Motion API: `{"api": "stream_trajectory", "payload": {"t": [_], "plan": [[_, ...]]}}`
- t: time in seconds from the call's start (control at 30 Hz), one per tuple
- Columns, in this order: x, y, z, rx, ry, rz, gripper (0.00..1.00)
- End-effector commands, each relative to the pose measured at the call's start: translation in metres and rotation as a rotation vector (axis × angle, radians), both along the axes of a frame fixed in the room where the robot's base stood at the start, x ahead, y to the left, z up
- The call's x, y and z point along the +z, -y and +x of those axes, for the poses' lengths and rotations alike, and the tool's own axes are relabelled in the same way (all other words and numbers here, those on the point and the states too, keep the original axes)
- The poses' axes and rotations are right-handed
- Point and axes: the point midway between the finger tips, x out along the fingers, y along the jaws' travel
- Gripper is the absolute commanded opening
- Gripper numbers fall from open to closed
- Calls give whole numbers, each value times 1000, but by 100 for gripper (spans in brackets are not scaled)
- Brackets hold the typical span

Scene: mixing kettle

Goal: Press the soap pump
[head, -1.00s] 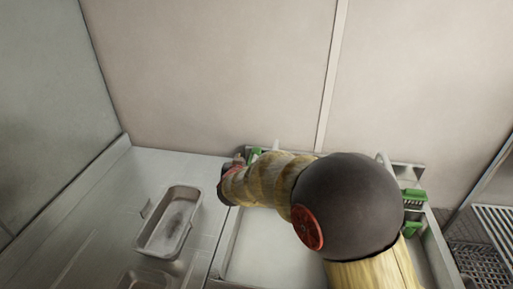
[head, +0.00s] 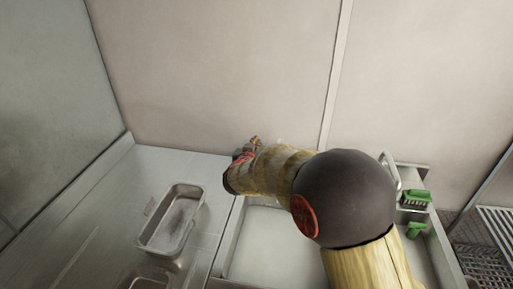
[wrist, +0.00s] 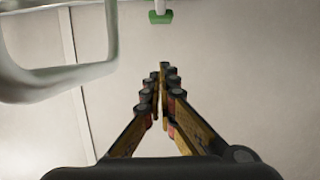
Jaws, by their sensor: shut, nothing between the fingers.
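My gripper (wrist: 164,70) is shut and empty, its fingers pointing at the pale wall in the wrist view. In the head view my gripper (head: 254,143) is small and partly hidden behind my arm, above the back edge of the sink. A small green and white piece (wrist: 160,13) shows at the top of the wrist view, beyond the fingertips and apart from them. I cannot tell whether it belongs to the soap pump. No soap pump shows clearly in the head view; my arm covers much of the sink's back edge.
A pale curved bar (wrist: 60,85) fills the left of the wrist view, close to the camera. In the head view, a metal pan (head: 172,220) lies on the steel counter (head: 95,220) at left. Green brushes (head: 416,196) lie at right, near a wire rack (head: 490,260).

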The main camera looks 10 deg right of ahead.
Motion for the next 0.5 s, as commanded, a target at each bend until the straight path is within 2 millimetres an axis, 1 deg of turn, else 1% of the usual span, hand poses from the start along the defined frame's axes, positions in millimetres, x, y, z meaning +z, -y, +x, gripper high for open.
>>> {"api": "stream_trajectory", "payload": {"t": [0.03,0.1,0.37,0.4,0.5], "plan": [[-5,5,9,-3,0,-1,0],[-9,10,22,-2,0,0,0],[-20,29,67,-2,1,0,0],[-30,27,65,0,-3,-1,0],[-44,27,64,0,-2,-1,0]]}}
